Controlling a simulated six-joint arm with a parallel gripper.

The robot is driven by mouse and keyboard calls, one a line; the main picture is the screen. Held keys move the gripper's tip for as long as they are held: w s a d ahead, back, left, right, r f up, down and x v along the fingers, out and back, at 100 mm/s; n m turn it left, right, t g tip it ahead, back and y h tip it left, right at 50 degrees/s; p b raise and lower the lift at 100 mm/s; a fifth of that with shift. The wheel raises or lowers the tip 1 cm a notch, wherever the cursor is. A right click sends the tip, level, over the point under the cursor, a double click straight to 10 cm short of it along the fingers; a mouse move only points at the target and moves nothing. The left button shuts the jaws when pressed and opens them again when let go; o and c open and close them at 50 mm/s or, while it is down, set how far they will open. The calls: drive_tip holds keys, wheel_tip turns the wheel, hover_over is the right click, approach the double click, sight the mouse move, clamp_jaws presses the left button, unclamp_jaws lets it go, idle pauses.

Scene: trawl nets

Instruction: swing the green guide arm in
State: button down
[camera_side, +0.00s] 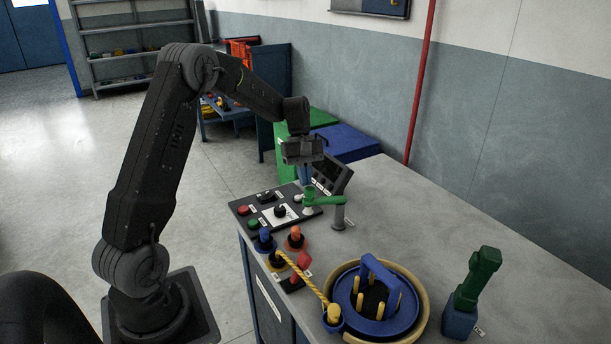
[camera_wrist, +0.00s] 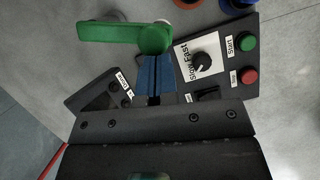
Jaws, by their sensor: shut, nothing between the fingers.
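The green guide arm (camera_side: 325,200) lies level above the bench top. Its thicker end is beside the control panel, and its other end is at a short grey post (camera_side: 339,216). In the wrist view the guide arm (camera_wrist: 108,32) runs across the upper left, its thick rounded end right at my fingertips. My gripper (camera_wrist: 154,62) has its blue fingers together with nothing between them. In the side view my gripper (camera_side: 306,176) is just above the guide arm's thick end. Whether the fingers touch the guide arm I cannot tell.
The control panel (camera_side: 252,214) has a dial, labels and red and green buttons. A tilted dark screen box (camera_side: 331,174) stands close behind my gripper. Blue and orange knobs, a yellow rope (camera_side: 304,276), a blue reel (camera_side: 345,290) and a green handle (camera_side: 480,275) are nearer. The bench's back right is clear.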

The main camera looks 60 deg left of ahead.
drive_tip(key=shift+s+d+n, duration=0.35)
drive_tip(key=shift+n, duration=0.25)
drive_tip(key=shift+s+d+n+t, duration=0.3)
drive_tip(key=shift+d+n, duration=0.2)
drive_tip(key=shift+n, duration=0.15)
drive_tip(key=shift+s+d+n+t, duration=0.3)
drive_tip(key=shift+d+n, duration=0.15)
drive_tip(key=shift+n, duration=0.2)
drive_tip(key=d+n+t+y, duration=0.1)
drive_tip(key=d+n+t, duration=0.1)
drive_tip(key=d+n, duration=0.6)
drive_tip(key=shift+w+n+t, duration=0.25)
drive_tip(key=shift+n+t, duration=0.15)
drive_tip(key=shift+d+y, duration=0.15)
drive_tip(key=shift+y, duration=0.15)
